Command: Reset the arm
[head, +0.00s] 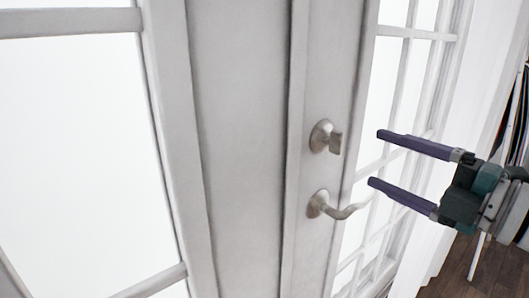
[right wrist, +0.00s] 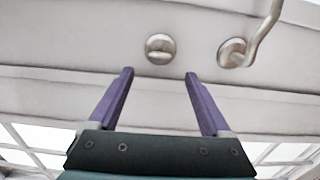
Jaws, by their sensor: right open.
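My right gripper (head: 373,158) reaches in from the right in the head view, its two purple fingers spread apart and empty. In the right wrist view its fingers (right wrist: 160,74) point at the door face, with nothing between them. The white door (head: 330,85) carries a metal thumb-turn lock (head: 322,137) and, below it, a curved lever handle (head: 325,205). The lock (right wrist: 160,48) and the handle (right wrist: 235,52) also show in the right wrist view, beyond the fingertips. The gripper appears apart from both. My left gripper is out of view.
White-framed glass panes (head: 75,130) fill the left, and more panes stand behind the gripper. A white curtain (head: 478,90) hangs at the right. Dark wooden floor (head: 455,268) shows at the lower right. Dark hanging items stand at the far right edge.

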